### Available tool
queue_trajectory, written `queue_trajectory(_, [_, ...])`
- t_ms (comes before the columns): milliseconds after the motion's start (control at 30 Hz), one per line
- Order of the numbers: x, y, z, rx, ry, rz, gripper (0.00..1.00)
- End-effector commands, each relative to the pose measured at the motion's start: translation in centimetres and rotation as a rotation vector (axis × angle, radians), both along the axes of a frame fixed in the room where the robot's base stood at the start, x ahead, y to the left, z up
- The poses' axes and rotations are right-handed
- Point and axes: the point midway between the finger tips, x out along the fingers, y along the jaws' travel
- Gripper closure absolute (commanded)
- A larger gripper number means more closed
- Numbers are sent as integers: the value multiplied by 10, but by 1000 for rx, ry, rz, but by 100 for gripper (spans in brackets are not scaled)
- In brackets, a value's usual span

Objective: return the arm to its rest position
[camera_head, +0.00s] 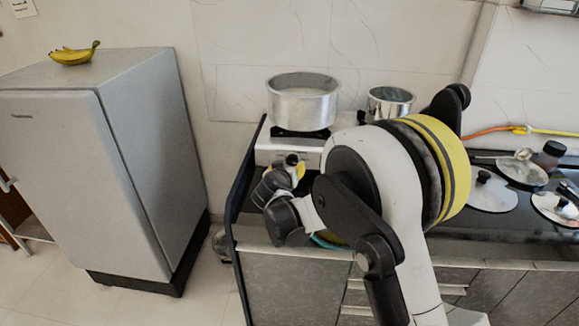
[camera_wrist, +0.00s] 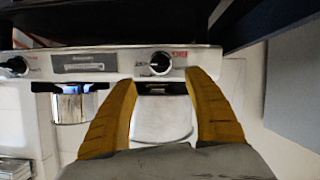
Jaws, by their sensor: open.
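My arm (camera_head: 385,175) reaches from the lower right of the head view toward the stove (camera_head: 285,149), bent at a large joint with a yellow band. My gripper (camera_head: 293,167) is in front of the stove's front panel, partly hidden by its own dark links. In the wrist view, which looks upside down, the yellow fingers (camera_wrist: 161,80) are spread apart with nothing held between them. A stove knob (camera_wrist: 160,62) shows beyond the fingertips; I cannot tell whether they touch it.
A large metal pot (camera_head: 302,104) stands on the stove and a smaller pot (camera_head: 389,102) beside it, with a blue flame-like glow (camera_wrist: 76,88). Lids (camera_head: 491,193) lie on the counter at right.

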Motion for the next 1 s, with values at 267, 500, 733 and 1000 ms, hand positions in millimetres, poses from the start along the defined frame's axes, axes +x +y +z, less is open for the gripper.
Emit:
queue_trajectory(267, [-6, 0, 2, 1, 0, 0, 40])
queue_trajectory(500, [-10, -13, 13, -1, 16, -12, 40])
queue_trajectory(733, [-57, -97, 73, 3, 132, -70, 40])
queue_trajectory(1000, [-170, -194, 119, 35, 300, -110, 40])
